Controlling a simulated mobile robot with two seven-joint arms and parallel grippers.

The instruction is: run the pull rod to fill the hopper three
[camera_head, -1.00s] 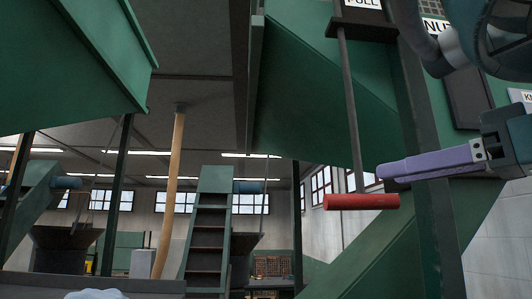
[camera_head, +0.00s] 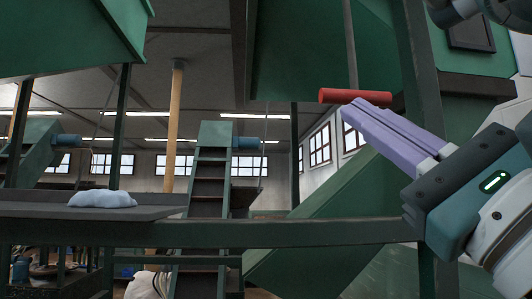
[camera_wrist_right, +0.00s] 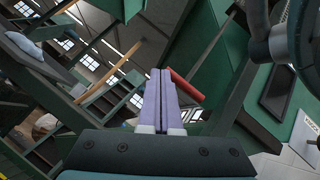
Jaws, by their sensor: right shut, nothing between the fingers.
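The pull rod hangs down as a thin grey bar (camera_head: 350,45) with a red cross handle (camera_head: 355,97) at its lower end. The red handle also shows in the right wrist view (camera_wrist_right: 187,86), just right of the fingertips. My right gripper (camera_head: 368,108) has its purple fingers shut together and empty. Its tips are at the underside of the red handle in the head view; I cannot tell whether they touch it. A green hopper body (camera_head: 300,50) stands behind the rod. My left gripper is out of view.
A grey tray (camera_head: 60,211) with a pale blue lump (camera_head: 102,199) is at the left. A green horizontal beam (camera_head: 280,233) crosses in front. A green post (camera_head: 420,90) stands right of the rod. A stepped conveyor (camera_head: 210,180) rises further back.

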